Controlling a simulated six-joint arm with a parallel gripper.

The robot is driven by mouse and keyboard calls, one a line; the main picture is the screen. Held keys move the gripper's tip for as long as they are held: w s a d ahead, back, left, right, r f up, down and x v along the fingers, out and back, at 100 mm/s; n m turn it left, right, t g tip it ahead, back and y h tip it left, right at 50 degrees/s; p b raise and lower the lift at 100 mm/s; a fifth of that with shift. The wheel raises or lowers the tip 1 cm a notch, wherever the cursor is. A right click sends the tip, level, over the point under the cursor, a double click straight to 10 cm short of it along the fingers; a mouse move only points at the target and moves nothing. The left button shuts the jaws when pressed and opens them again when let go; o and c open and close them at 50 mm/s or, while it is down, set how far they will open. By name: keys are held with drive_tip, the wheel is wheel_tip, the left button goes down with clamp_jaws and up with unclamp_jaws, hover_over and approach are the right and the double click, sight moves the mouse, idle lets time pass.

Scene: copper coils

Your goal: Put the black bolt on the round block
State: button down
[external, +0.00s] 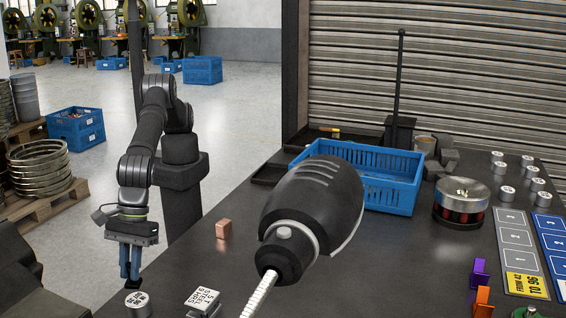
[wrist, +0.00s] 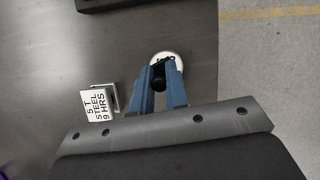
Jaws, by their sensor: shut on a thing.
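My gripper (external: 130,280) has blue fingers and points down at the front left of the dark table. In the wrist view my gripper (wrist: 160,88) is shut on the black bolt (wrist: 159,82), which sits between the fingertips. The round block (external: 138,304) is a short metal cylinder with a white lettered top, standing just below the fingertips. In the wrist view the round block (wrist: 166,58) shows partly behind the fingers and bolt. I cannot tell whether the bolt touches its top.
A square block with a white lettered label (external: 204,302) stands right of the round block. A small copper cube (external: 223,229) lies farther back. A large dark tool with a ribbed shaft (external: 312,205) fills the middle foreground. A blue crate (external: 395,197) stands behind it.

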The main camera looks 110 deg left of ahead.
drive_tip(key=shift+f, duration=1.9)
drive_tip(key=shift+f, duration=0.2)
drive_tip(key=c, duration=1.4)
unclamp_jaws()
drive_tip(key=shift+r, duration=0.1)
drive_tip(key=v, duration=1.2)
